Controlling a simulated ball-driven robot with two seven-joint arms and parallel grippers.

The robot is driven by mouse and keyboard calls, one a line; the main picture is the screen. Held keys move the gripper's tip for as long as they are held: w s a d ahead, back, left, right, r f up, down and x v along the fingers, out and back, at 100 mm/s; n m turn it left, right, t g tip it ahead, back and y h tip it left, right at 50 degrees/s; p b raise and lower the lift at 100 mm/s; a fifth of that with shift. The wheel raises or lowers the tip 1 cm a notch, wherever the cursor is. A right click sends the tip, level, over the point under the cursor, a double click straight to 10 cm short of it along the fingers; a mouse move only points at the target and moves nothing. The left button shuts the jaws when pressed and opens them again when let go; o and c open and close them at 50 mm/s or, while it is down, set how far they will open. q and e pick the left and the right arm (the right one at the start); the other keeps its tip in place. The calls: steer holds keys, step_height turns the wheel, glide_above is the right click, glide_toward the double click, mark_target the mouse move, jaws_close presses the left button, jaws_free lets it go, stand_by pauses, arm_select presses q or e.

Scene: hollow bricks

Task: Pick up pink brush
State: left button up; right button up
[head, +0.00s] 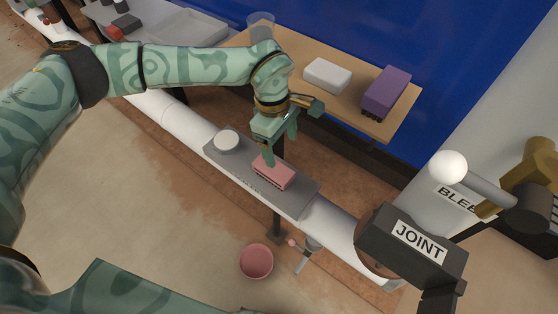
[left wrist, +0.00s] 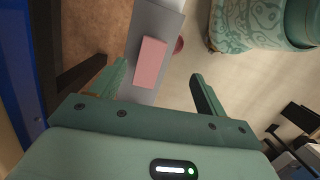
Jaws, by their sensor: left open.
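The pink brush (head: 275,174) is a pink block with dark bristles below. It lies on a grey plate (head: 303,203) mounted on the white pipe. My left gripper (head: 279,147) is open above the brush, with one finger in front of the brush's far end in the head view. In the left wrist view, the brush (left wrist: 150,62) shows beyond and between the spread fingers of the gripper (left wrist: 160,87), nearer the left finger. Nothing is held. Whether a finger touches the brush I cannot tell. My right gripper is not in view.
A white round object (head: 226,140) sits on the plate left of the brush. A wooden table (head: 345,108) behind carries a white block (head: 327,75), a purple brush (head: 386,91) and a clear cup (head: 260,27). A dark box labelled JOINT (head: 412,245) stands right. A pink bucket (head: 256,262) is below.

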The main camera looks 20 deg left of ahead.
arm_select(q)
steer(key=w+a+m+y, duration=0.1)
steer(key=w+a+y, duration=0.1)
steer(key=a, duration=0.1)
steer(key=b, duration=0.5)
glide_above(274, 172)
steer(key=w+a, duration=0.1)
steer(key=w, duration=0.1)
steer(key=shift+t, duration=0.4)
steer(key=f, duration=0.9)
steer(key=shift+s, duration=0.25)
steer(key=shift+f, duration=0.55)
steer(key=f+b, duration=0.3)
steer(key=f, duration=0.2)
steer(key=shift+d+f, duration=0.15)
steer(key=shift+d, duration=0.05)
steer(key=shift+r, duration=0.2)
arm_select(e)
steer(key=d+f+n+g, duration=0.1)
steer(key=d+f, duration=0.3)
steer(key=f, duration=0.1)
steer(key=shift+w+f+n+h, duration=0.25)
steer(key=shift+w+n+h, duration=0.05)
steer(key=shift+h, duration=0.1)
arm_select(q)
steer(key=c, duration=1.1)
